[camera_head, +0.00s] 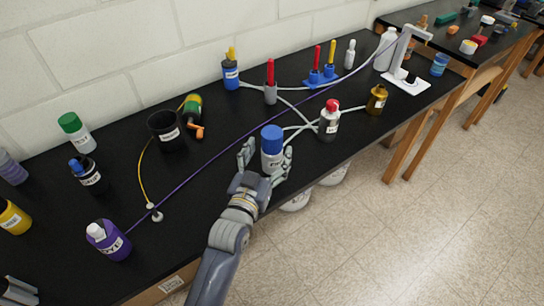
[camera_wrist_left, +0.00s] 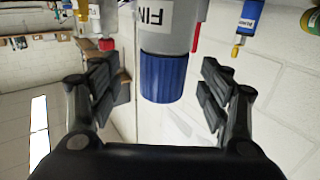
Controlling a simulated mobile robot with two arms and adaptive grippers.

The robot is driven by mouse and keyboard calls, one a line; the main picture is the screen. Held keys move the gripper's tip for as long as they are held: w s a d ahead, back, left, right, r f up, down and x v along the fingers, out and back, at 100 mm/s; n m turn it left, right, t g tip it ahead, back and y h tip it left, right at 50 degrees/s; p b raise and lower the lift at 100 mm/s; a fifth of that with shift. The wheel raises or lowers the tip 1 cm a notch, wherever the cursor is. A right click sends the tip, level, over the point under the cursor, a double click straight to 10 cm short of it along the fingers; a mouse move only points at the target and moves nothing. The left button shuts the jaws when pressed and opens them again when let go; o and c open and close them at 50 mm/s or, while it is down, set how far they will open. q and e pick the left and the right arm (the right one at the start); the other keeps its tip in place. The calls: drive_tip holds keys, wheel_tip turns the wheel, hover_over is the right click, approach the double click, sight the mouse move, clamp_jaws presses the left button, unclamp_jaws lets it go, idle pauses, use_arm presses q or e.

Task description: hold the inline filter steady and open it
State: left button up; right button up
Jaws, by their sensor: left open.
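The inline filter (camera_head: 271,161) is a grey cylinder with a white label and a blue cap (camera_head: 272,139). It stands upright near the front edge of the black bench, and pale tubes run beside it. My left gripper (camera_head: 266,164) is open, with one finger on each side of the filter. In the left wrist view the blue cap (camera_wrist_left: 163,78) lies between the spread fingers (camera_wrist_left: 161,90), with gaps on both sides. The grey body (camera_wrist_left: 170,25) with part of its label shows above it. My right gripper is not in view.
A black cup (camera_head: 166,130) and a purple bottle (camera_head: 108,240) stand to the left. A purple cord (camera_head: 215,158) crosses the bench (camera_head: 205,210) behind the filter.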

sight(268, 141)
use_arm(q)
drive_tip(key=shift+f+p+x, duration=0.15)
drive_tip(key=shift+x, duration=0.95)
drive_tip(key=shift+f+p+x, duration=0.15)
drive_tip(key=shift+x, duration=0.95)
drive_tip(key=shift+a, duration=0.2)
drive_tip(key=shift+c, duration=0.6)
drive_tip(key=c, duration=1.4)
drive_tip(key=shift+r, duration=0.15)
drive_tip(key=shift+c, duration=0.2)
drive_tip(key=shift+r, duration=1.5)
drive_tip(key=shift+s+r+b, duration=0.15)
drive_tip(key=shift+s+b, duration=0.05)
drive_tip(key=shift+b, duration=0.1)
drive_tip(key=r+b+v, duration=0.1)
drive_tip(key=b+v, duration=0.1)
drive_tip(key=v, duration=1.3)
drive_tip(key=shift+s+r, duration=0.25)
drive_tip(key=shift+r, duration=0.1)
